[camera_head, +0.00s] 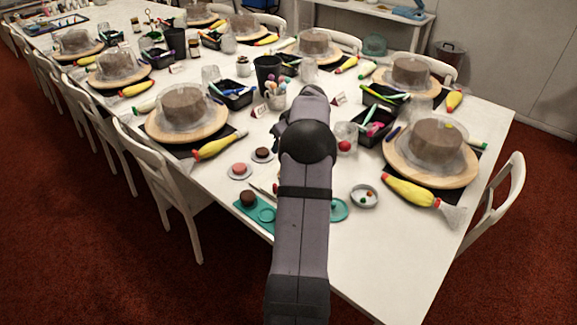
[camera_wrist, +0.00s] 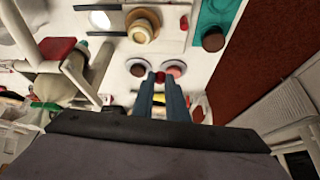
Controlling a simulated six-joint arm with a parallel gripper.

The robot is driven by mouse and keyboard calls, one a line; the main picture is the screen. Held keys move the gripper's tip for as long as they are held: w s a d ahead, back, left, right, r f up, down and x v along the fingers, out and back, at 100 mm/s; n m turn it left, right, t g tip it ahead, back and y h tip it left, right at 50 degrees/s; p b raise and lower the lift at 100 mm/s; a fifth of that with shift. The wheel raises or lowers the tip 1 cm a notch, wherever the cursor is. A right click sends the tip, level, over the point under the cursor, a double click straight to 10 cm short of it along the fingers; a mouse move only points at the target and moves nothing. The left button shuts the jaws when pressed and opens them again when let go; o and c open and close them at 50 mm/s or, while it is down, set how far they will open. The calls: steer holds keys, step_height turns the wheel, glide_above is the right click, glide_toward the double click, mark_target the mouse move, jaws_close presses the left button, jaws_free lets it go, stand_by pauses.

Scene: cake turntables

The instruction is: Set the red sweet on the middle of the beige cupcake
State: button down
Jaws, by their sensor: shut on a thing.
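My gripper (camera_wrist: 160,80) is shut on a small dark-red round sweet (camera_wrist: 161,76), which shows between the fingertips. The gripper and sweet are hidden behind my arm in the head view. The beige cupcake (camera_wrist: 141,29) appears near the top of the wrist view, a round tan thing with a paler middle. The gripper is apart from it, lower in that picture. The cupcake is hidden behind my arm in the head view. I cannot tell the sweet's height above the table.
A pink macaron (camera_head: 239,170) and a dark biscuit (camera_head: 262,154) lie left of my arm. A brown cupcake (camera_head: 248,199) sits on a teal tray (camera_head: 267,214). A small bowl of sweets (camera_head: 364,196) and a glass (camera_head: 345,139) stand to the right.

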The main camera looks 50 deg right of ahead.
steer(key=d+m+h, duration=0.1)
steer(key=m, duration=0.1)
steer(key=d+m+g+h, duration=0.1)
steer(key=m, duration=0.1)
steer(key=d+m+h, duration=0.1)
steer(key=d+m, duration=0.1)
steer(key=shift+r+m+g, duration=0.15)
steer(key=shift+m+g, duration=0.15)
steer(key=shift+m, duration=0.1)
steer(key=shift+f+p, duration=1.35)
steer(key=shift+f, duration=3.65)
steer(key=shift+f, duration=0.15)
steer(key=c, duration=1.7)
jaws_free()
steer(key=shift+c, duration=0.2)
